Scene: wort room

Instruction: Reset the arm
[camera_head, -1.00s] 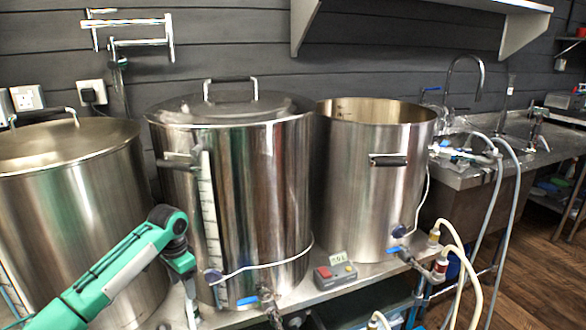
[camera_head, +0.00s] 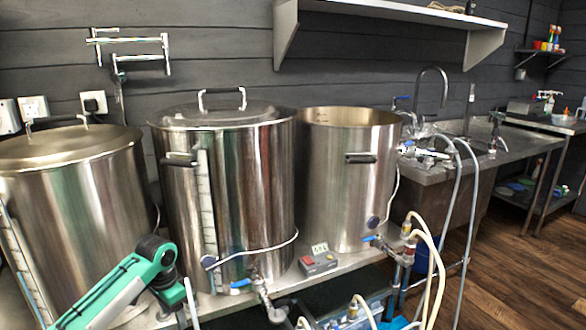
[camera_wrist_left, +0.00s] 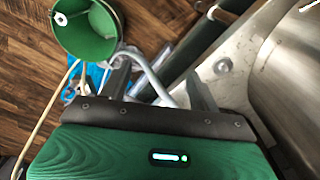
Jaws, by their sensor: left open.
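My left arm, green with a dark joint, comes in from the lower left in the head view. It bends down in front of the kettles, and its gripper end (camera_head: 184,302) is near the bottom edge, only partly seen. In the left wrist view the left gripper (camera_wrist_left: 160,84) is open, with its two dark fingers apart. I see nothing held; a pale curved hose or pipe shows behind the fingers. My right gripper is in neither view.
Lidded kettles (camera_head: 225,165) (camera_head: 75,200) and an open kettle (camera_head: 345,190) stand close behind the arm on a metal bench. A control box (camera_head: 319,262), valves and hoses (camera_head: 428,270) are at the bench front. Wooden floor (camera_head: 500,265) is open at right.

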